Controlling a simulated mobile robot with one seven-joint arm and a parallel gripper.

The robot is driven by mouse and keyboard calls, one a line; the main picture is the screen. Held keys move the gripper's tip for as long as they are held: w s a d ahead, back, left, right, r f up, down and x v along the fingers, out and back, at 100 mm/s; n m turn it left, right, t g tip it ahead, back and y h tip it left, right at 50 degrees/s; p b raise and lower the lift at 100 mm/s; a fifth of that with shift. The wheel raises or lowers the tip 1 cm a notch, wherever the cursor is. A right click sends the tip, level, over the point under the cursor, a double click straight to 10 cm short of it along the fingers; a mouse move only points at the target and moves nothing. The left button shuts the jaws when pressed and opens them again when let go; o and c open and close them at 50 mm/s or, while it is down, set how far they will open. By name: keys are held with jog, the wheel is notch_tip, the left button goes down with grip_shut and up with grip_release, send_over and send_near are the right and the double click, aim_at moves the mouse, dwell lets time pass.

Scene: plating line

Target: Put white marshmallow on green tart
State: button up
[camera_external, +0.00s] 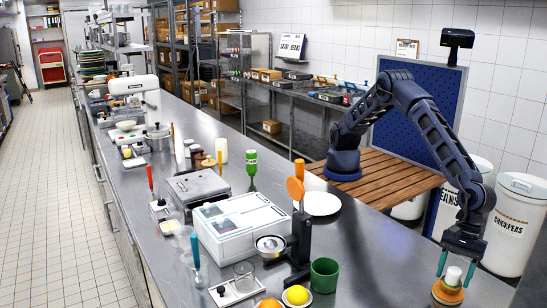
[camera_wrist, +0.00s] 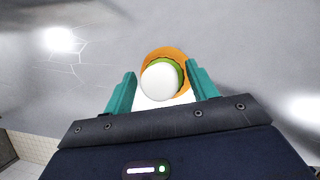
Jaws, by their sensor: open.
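The white marshmallow (camera_external: 454,275) appears to sit upright on top of the green tart (camera_external: 448,293), which has an orange-brown crust and stands near the counter's right end. In the wrist view the marshmallow (camera_wrist: 160,82) covers most of the tart; a green crescent and the orange crust (camera_wrist: 163,52) show beyond it. My gripper (camera_external: 455,274) is above the tart, pointing down, with its teal fingers apart on either side of the marshmallow. In the wrist view my gripper (camera_wrist: 161,72) shows gaps between the fingers and the marshmallow.
An orange fruit (camera_external: 269,303), a yellow item (camera_external: 297,295) and a green cup (camera_external: 324,274) stand left of the tart. A white plate (camera_external: 321,204) lies farther back. The counter around the tart is clear.

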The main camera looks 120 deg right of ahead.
jog(key=v, duration=1.2)
jog(key=shift+r, duration=0.2)
jog(key=shift+w+d, duration=0.15)
